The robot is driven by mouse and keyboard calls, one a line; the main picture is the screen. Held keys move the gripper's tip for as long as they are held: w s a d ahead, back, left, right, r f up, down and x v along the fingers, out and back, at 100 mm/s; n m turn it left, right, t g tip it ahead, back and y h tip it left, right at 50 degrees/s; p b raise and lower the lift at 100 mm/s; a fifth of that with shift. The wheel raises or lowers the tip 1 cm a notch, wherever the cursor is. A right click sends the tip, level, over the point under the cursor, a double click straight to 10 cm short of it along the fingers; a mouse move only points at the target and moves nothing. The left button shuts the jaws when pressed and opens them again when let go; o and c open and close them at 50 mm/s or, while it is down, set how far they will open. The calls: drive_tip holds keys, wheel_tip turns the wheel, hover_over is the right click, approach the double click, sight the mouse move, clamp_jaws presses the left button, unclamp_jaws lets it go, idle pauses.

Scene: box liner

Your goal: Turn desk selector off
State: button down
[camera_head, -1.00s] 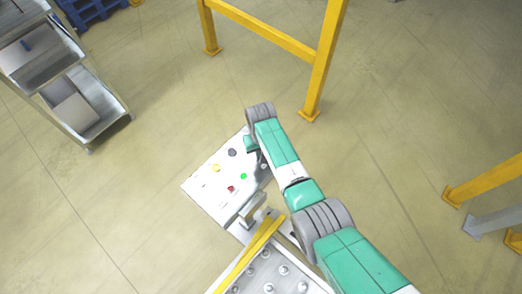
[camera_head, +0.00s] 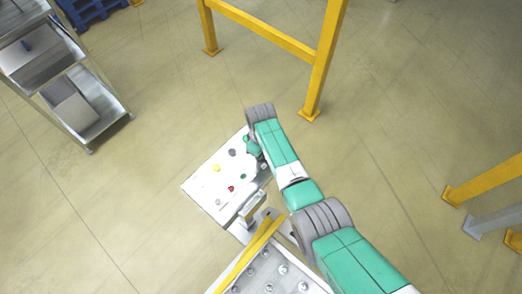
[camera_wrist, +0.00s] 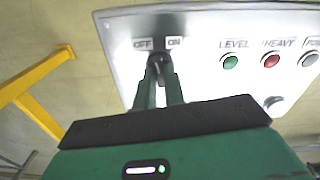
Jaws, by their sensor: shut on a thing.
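The desk selector (camera_wrist: 159,60) is a small dark knob on a pale panel, below the labels OFF, on its left, and ON, on its right, in the wrist view. My gripper (camera_wrist: 159,78) has its two green fingers closed around the knob from below in the picture. The fingers cover part of the knob, so I cannot tell which label it points to. In the head view the panel (camera_head: 205,191) is a white tilted desk face, and my arm's wrist end hides the selector there.
In the wrist view, a green button (camera_wrist: 230,62), a red button (camera_wrist: 271,60) and a grey button (camera_wrist: 309,59) sit right of the selector. In the head view, a yellow frame (camera_head: 318,65) stands behind my arm, and a metal cart (camera_head: 100,125) stands at far left.

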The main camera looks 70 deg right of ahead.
drive_tip(key=shift+n, duration=2)
drive_tip(key=c, duration=1.5)
unclamp_jaws()
wheel_tip(320, 180, up, 8)
drive_tip(key=shift+f+p, duration=0.1)
drive_tip(key=shift+p, duration=0.7)
